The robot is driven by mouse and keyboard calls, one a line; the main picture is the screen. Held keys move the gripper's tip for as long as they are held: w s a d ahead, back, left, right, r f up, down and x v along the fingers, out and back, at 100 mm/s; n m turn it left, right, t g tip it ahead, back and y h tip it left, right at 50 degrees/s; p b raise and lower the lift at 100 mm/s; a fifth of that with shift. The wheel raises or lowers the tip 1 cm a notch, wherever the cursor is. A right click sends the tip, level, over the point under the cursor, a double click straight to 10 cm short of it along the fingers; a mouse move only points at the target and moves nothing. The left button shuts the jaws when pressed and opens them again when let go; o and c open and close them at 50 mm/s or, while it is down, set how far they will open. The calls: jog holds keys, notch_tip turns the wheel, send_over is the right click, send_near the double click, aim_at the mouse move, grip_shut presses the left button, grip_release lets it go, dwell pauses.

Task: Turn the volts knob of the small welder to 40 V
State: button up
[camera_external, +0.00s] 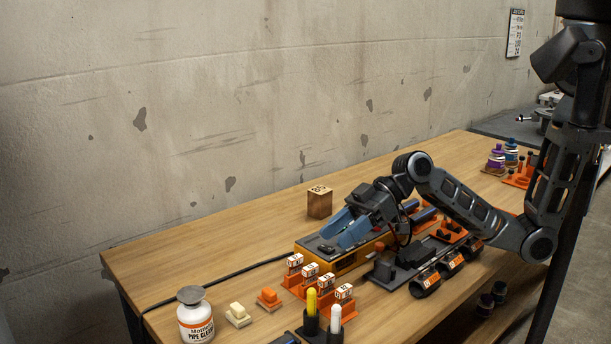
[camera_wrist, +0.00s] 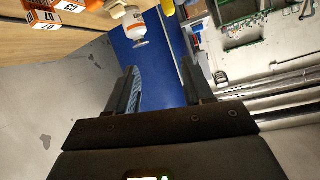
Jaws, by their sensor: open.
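The small welder appears to be the yellow-orange box (camera_external: 312,261) with a dark top on the workbench in the external view. A black cable runs left from it. My gripper (camera_external: 341,232) is just above the welder, its blue fingers pointing left and down. I cannot tell whether the fingers touch it. The volts knob and its setting cannot be made out. In the wrist view my gripper (camera_wrist: 158,72) is open, with nothing between the fingers. The welder does not show there.
Numbered tags (camera_external: 310,270) on orange holders stand in front of the welder. A white bottle (camera_external: 195,318) is at front left, also in the wrist view (camera_wrist: 138,22). A wooden block (camera_external: 319,204) stands behind. Black numbered cylinders (camera_external: 426,281) lie front right. The bench's back left is clear.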

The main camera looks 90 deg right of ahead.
jog(key=s+d+n+g+h, duration=0.1)
jog(key=d+n+g+h, duration=0.1)
jog(key=d, duration=0.7)
jog(key=s+d+f+n+g+h, duration=0.1)
jog(key=s+d+n+g+h, duration=0.1)
jog(key=d, duration=0.7)
jog(key=s+d+n+g+h, duration=0.2)
jog(key=d+g, duration=0.4)
jog(key=d, duration=0.4)
jog(key=shift+f+h, duration=0.3)
jog(key=shift+h, duration=0.6)
jog(key=shift+d+f, duration=0.15)
jog(key=shift+d, duration=0.1)
notch_tip(320, 180, down, 8)
jog(key=shift+r+b, duration=0.25)
jog(key=shift+b, duration=0.05)
grip_shut()
